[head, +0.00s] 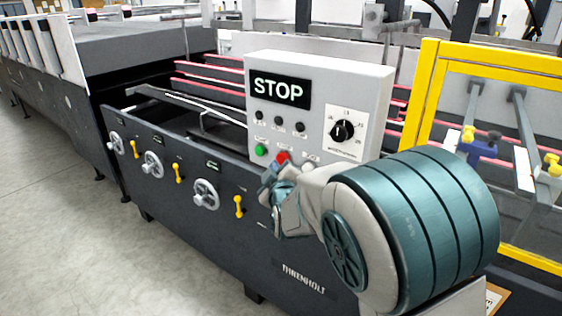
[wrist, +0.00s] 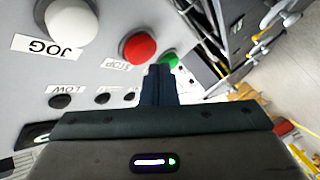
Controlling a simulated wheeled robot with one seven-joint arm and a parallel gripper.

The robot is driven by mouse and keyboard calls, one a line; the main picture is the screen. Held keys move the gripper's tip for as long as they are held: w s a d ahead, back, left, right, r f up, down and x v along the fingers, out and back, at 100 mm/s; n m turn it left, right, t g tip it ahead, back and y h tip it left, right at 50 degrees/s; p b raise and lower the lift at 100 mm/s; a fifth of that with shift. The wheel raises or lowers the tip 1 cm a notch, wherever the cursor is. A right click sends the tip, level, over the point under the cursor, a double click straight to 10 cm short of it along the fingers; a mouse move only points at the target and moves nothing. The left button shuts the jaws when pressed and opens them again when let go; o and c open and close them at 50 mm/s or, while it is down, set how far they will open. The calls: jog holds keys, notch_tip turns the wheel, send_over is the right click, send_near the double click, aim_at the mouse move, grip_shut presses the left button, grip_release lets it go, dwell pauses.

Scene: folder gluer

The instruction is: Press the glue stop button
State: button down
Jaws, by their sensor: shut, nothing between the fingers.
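A pale control box (head: 375,84) stands on the machine. In the wrist view the red button (wrist: 138,47) has an upside-down label reading STOP. My gripper (head: 270,172) is shut and empty, in front of the lower panel. In the wrist view its fingertips (wrist: 160,70) lie beside the red button, toward the green button (wrist: 170,60). I cannot tell whether they touch the panel.
A white JOG button (wrist: 72,22) sits beyond the red one. Small dark buttons (head: 278,120), a black knob (head: 342,131) and a lit STOP display (head: 279,91) are above. A yellow guard frame (head: 420,92) stands at right. Handwheels (head: 206,194) line the machine's front.

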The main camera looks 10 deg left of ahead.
jog(key=s, duration=0.1)
jog(key=s+a, duration=0.1)
jog(key=s, duration=0.1)
jog(key=s+a, duration=0.1)
jog(key=shift+s+p, duration=0.3)
jog(key=shift+s, duration=0.05)
jog(key=shift+d, duration=0.1)
dwell(0.4)
jog(key=s+d+r+m+g+h+p, duration=0.1)
jog(key=s+d+m+g+h+p, duration=0.15)
jog(key=d, duration=0.65)
jog(key=s+d+m+g+h+p, duration=0.1)
jog(key=s+d+m+g, duration=0.2)
jog(key=d, duration=0.6)
jog(key=s+d+r+m+g+h+p, duration=0.1)
jog(key=s+d+m+g+h+p, duration=0.2)
jog(key=s+d+m+g, duration=0.4)
jog(key=s+d+m, duration=0.2)
jog(key=s+d, duration=0.7)
jog(key=s, duration=0.3)
